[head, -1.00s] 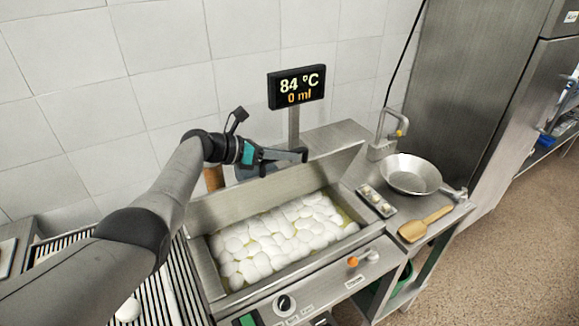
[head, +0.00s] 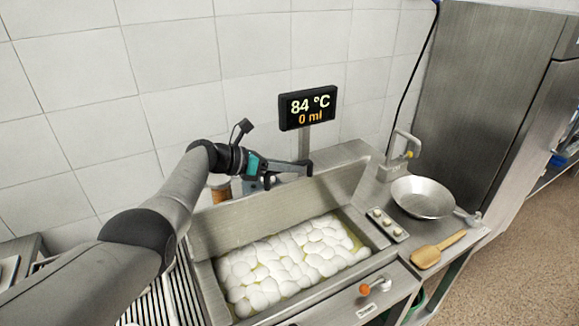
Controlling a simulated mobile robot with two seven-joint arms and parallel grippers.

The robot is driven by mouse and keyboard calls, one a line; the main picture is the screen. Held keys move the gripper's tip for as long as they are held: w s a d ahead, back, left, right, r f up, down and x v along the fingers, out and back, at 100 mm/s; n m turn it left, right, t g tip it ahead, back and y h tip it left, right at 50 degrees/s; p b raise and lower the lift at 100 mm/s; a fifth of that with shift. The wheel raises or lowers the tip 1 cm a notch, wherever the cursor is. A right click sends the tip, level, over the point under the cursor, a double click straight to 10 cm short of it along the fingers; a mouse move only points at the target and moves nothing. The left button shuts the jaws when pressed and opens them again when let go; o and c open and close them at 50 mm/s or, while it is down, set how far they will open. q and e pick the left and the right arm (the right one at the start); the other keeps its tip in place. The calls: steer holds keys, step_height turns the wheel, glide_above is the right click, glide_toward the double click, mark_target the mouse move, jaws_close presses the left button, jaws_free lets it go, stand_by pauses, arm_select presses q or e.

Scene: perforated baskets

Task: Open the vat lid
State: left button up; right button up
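The vat (head: 378,262) is a steel basin full of white, rounded pieces in yellowish liquid. Its steel lid (head: 270,208) stands raised along the back edge, tilted up, and the basin is uncovered. My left gripper (head: 308,168) is just above and behind the lid's top edge, near its middle. Its dark fingers point right. Whether they are open or shut, or touch the lid, I cannot tell. My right gripper is not in view.
A display (head: 308,107) reading 84 °C and 0 ml stands behind the vat. To the right are a metal pan (head: 422,197), a wooden paddle (head: 438,249), a small control panel (head: 387,225) and a tap (head: 403,150). An orange knob (head: 366,289) is on the front.

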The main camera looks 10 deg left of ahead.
arm_select(q)
steer(key=o, duration=0.4)
steer(key=shift+f, duration=0.1)
steer(key=shift+s+a+r+p, duration=0.15)
steer(key=shift+a+r+p, duration=0.1)
steer(key=shift+a+p, duration=0.15)
steer(key=p+v, duration=0.1)
steer(key=v, duration=0.4)
steer(key=shift+p, duration=0.4)
steer(key=v, duration=0.9)
steer(key=shift+s+a, duration=0.1)
steer(key=shift+a, duration=0.05)
